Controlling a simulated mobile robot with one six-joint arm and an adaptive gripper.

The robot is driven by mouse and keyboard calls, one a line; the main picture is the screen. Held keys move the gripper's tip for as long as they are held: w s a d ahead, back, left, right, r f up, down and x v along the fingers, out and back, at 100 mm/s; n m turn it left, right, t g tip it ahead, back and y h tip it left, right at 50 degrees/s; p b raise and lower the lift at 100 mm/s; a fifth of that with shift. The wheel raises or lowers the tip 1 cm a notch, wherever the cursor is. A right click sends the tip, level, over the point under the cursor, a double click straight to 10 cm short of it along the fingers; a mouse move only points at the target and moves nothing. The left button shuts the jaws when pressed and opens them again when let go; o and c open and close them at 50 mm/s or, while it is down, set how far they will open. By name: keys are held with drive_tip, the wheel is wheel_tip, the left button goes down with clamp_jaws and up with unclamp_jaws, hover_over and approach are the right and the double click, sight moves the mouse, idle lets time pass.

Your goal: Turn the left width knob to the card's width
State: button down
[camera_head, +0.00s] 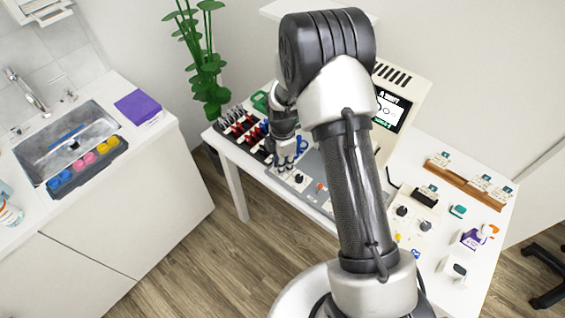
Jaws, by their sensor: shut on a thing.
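My gripper (284,166) points down over the left part of a grey panel (312,165) on the white table. Its fingers are shut at the panel's surface, on what appears to be the left width knob; the fingers hide most of it. A small dark knob (298,179) shows just right of and below the fingertips. A small card (429,189) stands in a dark holder right of my arm; its print is too small to read. My arm hides the middle of the panel.
A lit screen (390,108) stands behind my arm. A wooden rack (466,186) with several cards lies at the right. Dark racks of tools (238,130) stand left of my gripper, and a plant (205,70) is behind the table.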

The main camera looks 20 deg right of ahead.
drive_tip(key=c, duration=1.7)
unclamp_jaws()
drive_tip(key=shift+r, duration=0.1)
wheel_tip(320, 180, up, 12)
drive_tip(key=shift+f, duration=0.1)
